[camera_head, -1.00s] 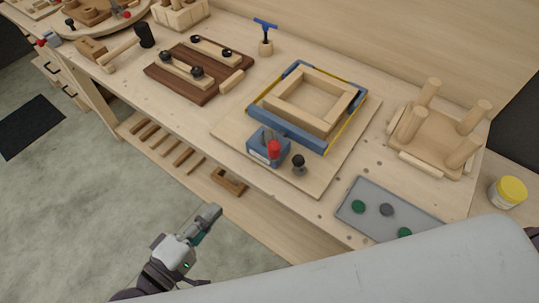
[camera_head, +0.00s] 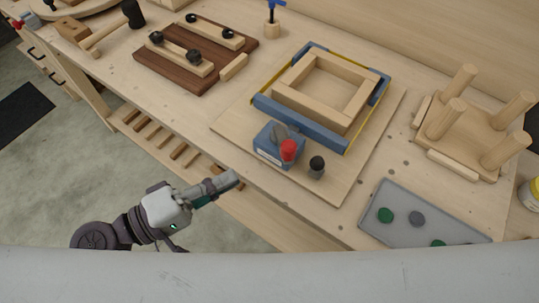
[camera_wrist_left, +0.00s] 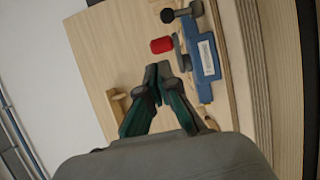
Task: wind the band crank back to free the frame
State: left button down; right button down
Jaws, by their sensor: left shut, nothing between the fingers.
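The band clamp's blue crank box (camera_head: 272,148) with a white label sits at the front corner of a light board. Its crank has a red knob (camera_head: 288,150). A black knob (camera_head: 317,163) stands just right of it. Blue corner blocks and a yellow band surround the square wooden frame (camera_head: 328,88). In the left wrist view the red knob (camera_wrist_left: 161,45) and blue box (camera_wrist_left: 205,67) are ahead of the fingers. My left gripper (camera_head: 234,178) is shut and empty, off the bench's front edge, left of and apart from the crank. My right gripper is not in view.
A grey tray (camera_head: 385,236) with green and grey discs lies at the front right. An upturned stool form (camera_head: 470,133) stands at the right. A dark board with clamped strips (camera_head: 188,72) and a mallet (camera_head: 132,14) are at the left.

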aim_at(285, 155)
pick_arm(q)
jog(key=p+x, duration=0.2)
jog(key=x, duration=0.2)
jog(key=p+x, duration=0.3)
jog(key=x, duration=0.1)
jog(key=shift+r, duration=0.25)
jog(key=shift+w+d+f, duration=0.2)
jog(key=shift+d, duration=0.1)
jog(key=shift+p, duration=0.3)
jog(key=shift+w+d+r+p, duration=0.15)
jog(key=shift+d+p, duration=0.35)
jog(key=shift+d, duration=0.35)
